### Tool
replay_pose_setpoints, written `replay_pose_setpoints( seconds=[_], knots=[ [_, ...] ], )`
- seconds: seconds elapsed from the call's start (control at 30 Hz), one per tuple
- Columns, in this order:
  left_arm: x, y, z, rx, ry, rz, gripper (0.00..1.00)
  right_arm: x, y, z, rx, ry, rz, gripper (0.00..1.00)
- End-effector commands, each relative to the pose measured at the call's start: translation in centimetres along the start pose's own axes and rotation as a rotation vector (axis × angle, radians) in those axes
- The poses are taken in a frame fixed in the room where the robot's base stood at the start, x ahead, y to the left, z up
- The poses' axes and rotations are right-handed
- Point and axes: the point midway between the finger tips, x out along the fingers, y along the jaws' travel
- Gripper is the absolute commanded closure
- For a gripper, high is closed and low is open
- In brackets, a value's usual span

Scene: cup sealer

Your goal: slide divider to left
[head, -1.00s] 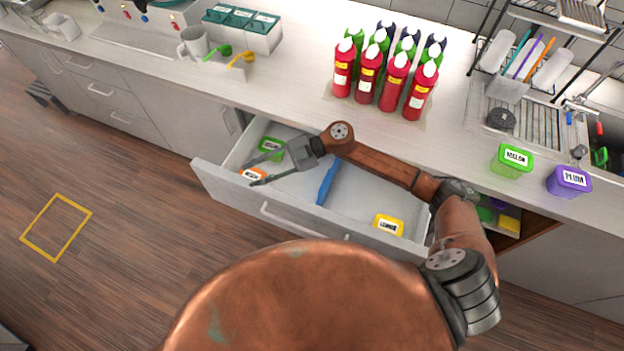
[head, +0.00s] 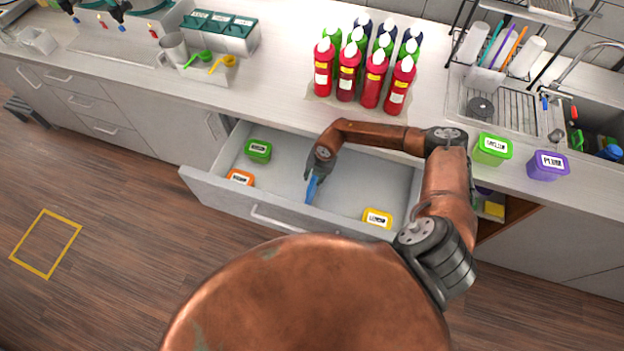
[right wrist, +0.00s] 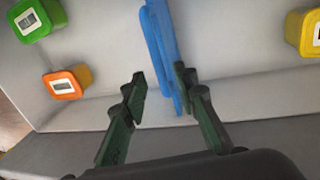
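The blue divider (head: 312,188) stands across the open drawer (head: 275,211), near its middle. It also shows in the right wrist view (right wrist: 158,40), running down between the fingertips. My right gripper (right wrist: 160,88) is open over the drawer; its right finger is close beside the divider, and I cannot tell whether they touch. In the head view the right gripper (head: 318,172) is at the divider. Left of the divider are a green container (head: 258,150) and an orange one (head: 240,177). Right of it is a yellow container (head: 377,218). My left gripper is not in view.
Red bottles (head: 371,88) stand in rows on the counter behind the drawer. A green tub (head: 491,150) and a purple tub (head: 546,166) are near the counter's front edge at right. The drawer floor between the divider and the left containers is clear.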

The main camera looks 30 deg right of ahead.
Motion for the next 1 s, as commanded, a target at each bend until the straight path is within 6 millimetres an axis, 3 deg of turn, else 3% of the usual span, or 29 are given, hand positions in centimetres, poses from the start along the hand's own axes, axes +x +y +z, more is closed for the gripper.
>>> replay_pose_setpoints(
  seconds=[0.2, 0.5, 0.87, 1.0],
  knots=[
    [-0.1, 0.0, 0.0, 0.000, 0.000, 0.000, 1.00, 1.9, 0.0, -0.1, -0.001, 0.001, 0.000, 0.73],
    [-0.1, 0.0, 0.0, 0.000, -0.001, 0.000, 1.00, 2.1, 0.0, 0.0, -0.001, 0.000, 0.001, 0.74],
    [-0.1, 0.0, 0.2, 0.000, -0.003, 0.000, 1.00, 2.0, 0.0, 0.0, 0.000, 0.001, 0.001, 0.98],
    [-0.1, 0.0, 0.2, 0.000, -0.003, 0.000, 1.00, 2.0, 0.0, 0.0, 0.000, 0.001, 0.001, 1.00]
  ],
)
